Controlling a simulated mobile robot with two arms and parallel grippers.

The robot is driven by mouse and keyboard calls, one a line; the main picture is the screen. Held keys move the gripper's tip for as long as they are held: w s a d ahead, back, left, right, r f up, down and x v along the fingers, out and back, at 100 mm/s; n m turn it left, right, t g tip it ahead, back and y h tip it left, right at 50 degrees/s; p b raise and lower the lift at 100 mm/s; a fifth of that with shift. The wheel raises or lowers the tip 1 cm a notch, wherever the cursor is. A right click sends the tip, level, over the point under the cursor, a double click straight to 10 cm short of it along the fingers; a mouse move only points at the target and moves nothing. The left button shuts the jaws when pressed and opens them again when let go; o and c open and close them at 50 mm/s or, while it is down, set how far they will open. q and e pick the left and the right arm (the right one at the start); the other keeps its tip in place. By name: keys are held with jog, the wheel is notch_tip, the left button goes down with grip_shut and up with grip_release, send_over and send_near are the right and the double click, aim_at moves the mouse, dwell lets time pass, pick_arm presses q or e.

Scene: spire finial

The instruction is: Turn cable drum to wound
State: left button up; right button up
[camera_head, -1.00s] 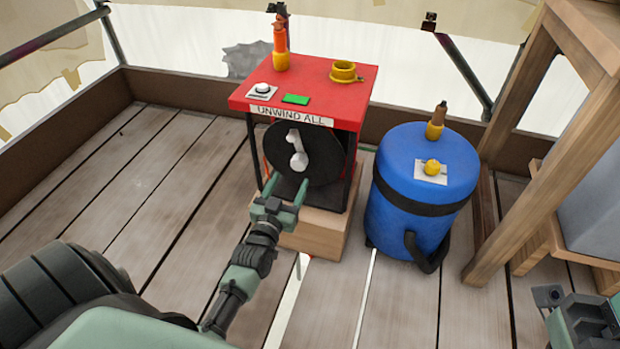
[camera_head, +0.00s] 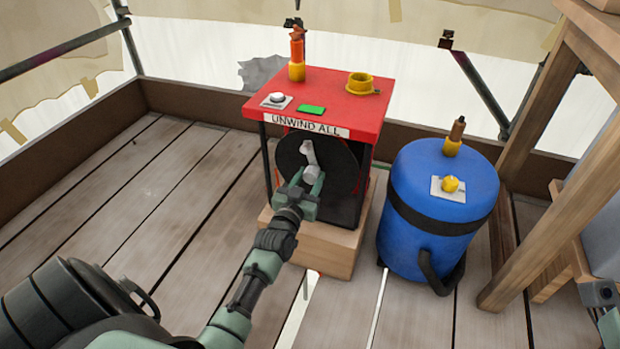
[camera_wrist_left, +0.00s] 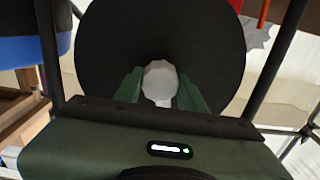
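The cable drum (camera_head: 343,160) is a black disc inside a red-topped frame. Its pale grey crank (camera_head: 308,152) ends in a knob low on the disc's face, and the crank tilts slightly. My left gripper (camera_head: 309,180) is at the knob. In the left wrist view the whitish knob (camera_wrist_left: 160,78) sits between the two green fingers, which lie close against both sides, in front of the black drum (camera_wrist_left: 160,35). The gripper looks shut on it. Part of my right arm's end (camera_head: 605,318) shows at the right edge; its fingers are not clear.
A blue barrel (camera_head: 445,185) stands right, beside a wooden frame (camera_head: 545,180). Floor at left is clear.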

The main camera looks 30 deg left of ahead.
pick_arm(q)
grip_shut()
